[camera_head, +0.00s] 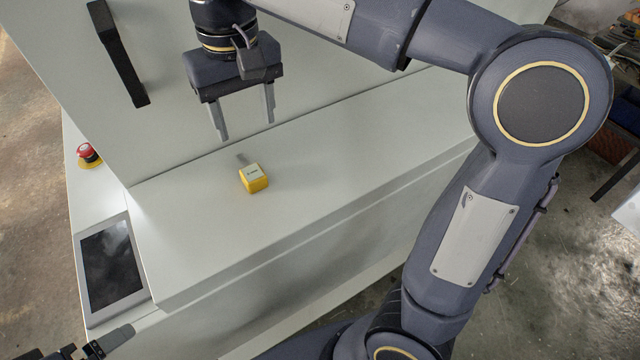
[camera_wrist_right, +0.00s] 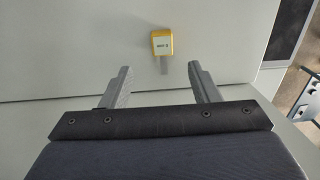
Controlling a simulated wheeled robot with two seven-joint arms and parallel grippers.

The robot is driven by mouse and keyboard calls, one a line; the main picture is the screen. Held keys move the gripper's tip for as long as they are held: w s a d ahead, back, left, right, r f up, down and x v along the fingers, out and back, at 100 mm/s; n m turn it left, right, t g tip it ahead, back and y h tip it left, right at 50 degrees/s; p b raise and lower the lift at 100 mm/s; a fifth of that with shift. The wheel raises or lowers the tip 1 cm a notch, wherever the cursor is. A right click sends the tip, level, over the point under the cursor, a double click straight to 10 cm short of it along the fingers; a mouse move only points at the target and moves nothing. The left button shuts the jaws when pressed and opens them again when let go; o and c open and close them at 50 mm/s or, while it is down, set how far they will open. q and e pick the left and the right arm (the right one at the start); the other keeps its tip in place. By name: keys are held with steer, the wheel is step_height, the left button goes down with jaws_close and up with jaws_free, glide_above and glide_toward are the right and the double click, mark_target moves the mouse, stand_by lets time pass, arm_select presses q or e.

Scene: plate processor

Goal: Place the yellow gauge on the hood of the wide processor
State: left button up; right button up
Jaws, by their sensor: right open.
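The yellow gauge (camera_head: 254,179), a small yellow block with a pale labelled face and a short grey stem, rests on the light grey hood (camera_head: 330,165) of the wide processor. It also shows in the right wrist view (camera_wrist_right: 162,43), beyond the fingertips. My right gripper (camera_head: 244,130) is open and empty, above and behind the gauge, apart from it. In the right wrist view its two fingers (camera_wrist_right: 160,75) are spread, with the gauge's stem pointing toward the gap. Part of my left gripper (camera_head: 95,348) shows at the bottom left corner; its jaw opening is unclear.
A black handle (camera_head: 118,52) is on the upright panel behind the hood. A red emergency button (camera_head: 87,152) and a dark touchscreen (camera_head: 112,262) sit at the left side. The hood surface around the gauge is clear. My right arm spans the right side.

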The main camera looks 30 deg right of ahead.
steer(key=s+d+f+m+t+y, duration=0.1)
steer(key=s+d+f, duration=0.3)
steer(key=s+f, duration=0.4)
steer(key=s+d+f+m+t+y, duration=0.1)
steer(key=s+d+f+t, duration=0.3)
steer(key=s+f, duration=0.4)
steer(key=shift+d+f+t+y, duration=0.2)
steer(key=shift+d+t+y, duration=0.1)
steer(key=shift+y, duration=0.5)
